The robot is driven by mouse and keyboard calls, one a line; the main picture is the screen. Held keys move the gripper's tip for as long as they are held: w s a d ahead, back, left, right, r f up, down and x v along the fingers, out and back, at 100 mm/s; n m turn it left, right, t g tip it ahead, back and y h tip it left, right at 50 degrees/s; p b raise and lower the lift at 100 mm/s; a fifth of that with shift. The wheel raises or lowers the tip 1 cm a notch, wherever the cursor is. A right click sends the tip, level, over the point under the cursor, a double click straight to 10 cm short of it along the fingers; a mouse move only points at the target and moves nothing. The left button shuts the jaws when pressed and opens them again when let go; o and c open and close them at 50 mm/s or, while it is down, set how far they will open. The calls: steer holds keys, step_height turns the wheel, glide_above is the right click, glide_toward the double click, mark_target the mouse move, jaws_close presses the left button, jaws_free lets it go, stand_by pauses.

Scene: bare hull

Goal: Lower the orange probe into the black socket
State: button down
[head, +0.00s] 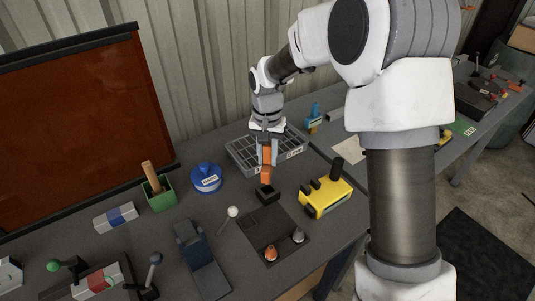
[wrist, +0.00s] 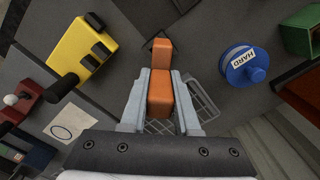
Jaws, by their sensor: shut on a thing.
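My gripper (head: 267,153) is shut on the orange probe (head: 266,174), which hangs below the fingers in the head view. In the wrist view the probe (wrist: 160,95) lies between the two grey fingers (wrist: 160,100) and points away from the camera. The black socket (head: 266,193) sits on the dark mat (head: 262,226), under the probe's lower end in the head view. In the wrist view only a dark edge of the socket (wrist: 150,43) shows beside the probe's tip; the rest is hidden. I cannot tell whether the tip touches the socket.
A yellow block with black knobs (head: 326,198) stands close to the right of the socket. A blue round container (head: 206,179) and a green box (head: 160,197) stand to the left. A grey wire basket (head: 240,155) lies behind the gripper. A white-tipped stick (head: 232,212) is nearby.

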steer(key=shift+f+b, duration=1.85)
steer(key=shift+f, duration=1.05)
steer(key=shift+f+b, duration=0.4)
steer(key=shift+f, duration=0.2)
steer(key=shift+c, duration=0.4)
jaws_free()
steer(key=shift+r, duration=0.15)
steer(key=shift+r+p, duration=3.1)
steer(key=shift+r, duration=1.3)
